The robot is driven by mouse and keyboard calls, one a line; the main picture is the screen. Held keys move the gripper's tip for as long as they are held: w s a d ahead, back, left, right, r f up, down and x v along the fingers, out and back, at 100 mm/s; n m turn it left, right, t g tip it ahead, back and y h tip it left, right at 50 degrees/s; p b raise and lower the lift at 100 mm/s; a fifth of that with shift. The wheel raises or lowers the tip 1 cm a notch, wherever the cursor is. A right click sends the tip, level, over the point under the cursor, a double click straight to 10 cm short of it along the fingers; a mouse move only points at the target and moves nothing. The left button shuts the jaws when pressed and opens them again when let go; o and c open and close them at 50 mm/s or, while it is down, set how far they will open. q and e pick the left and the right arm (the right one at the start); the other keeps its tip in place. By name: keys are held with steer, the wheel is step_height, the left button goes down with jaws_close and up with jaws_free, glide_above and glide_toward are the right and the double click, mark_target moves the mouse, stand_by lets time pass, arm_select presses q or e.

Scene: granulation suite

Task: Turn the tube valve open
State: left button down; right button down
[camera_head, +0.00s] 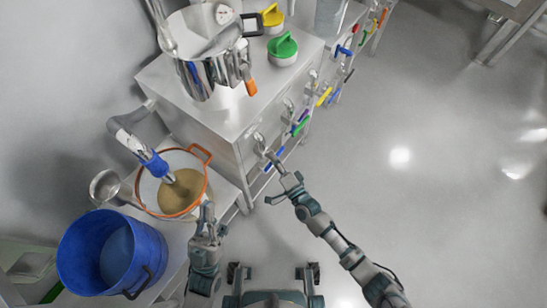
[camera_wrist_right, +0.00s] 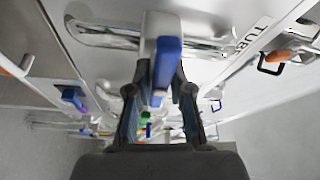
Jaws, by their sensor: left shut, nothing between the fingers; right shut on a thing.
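The valve with a blue lever (camera_head: 275,157) sits low on the front of the steel cabinet, at the near end of a row of valves. In the right wrist view its blue lever (camera_wrist_right: 167,62) points towards me between the fingers, below a grey valve body. My right gripper (camera_head: 277,176) is at this lever and shut on it; the wrist view shows its fingers (camera_wrist_right: 159,92) on either side. Part of a "TUB..." label (camera_wrist_right: 254,35) shows beside the valve. My left gripper (camera_head: 207,212) is shut and empty, beside the orange-rimmed pot.
Other coloured valve levers (camera_head: 324,96) line the cabinet front. A steel pot (camera_head: 207,75) and a green-lidded jar (camera_head: 283,50) stand on top. An orange-rimmed pot (camera_head: 207,184) and a blue bucket (camera_head: 74,262) stand at left. The floor (camera_head: 420,200) at right is clear.

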steer(key=shift+d+f, duration=0.15)
steer(key=shift+f, duration=0.25)
stand_by(0.3)
steer(key=c, duration=1)
jaws_free()
steer(key=shift+c, duration=0.2)
steer(key=shift+r, duration=0.2)
steer(key=v, duration=1.2)
steer(key=shift+d, duration=0.1)
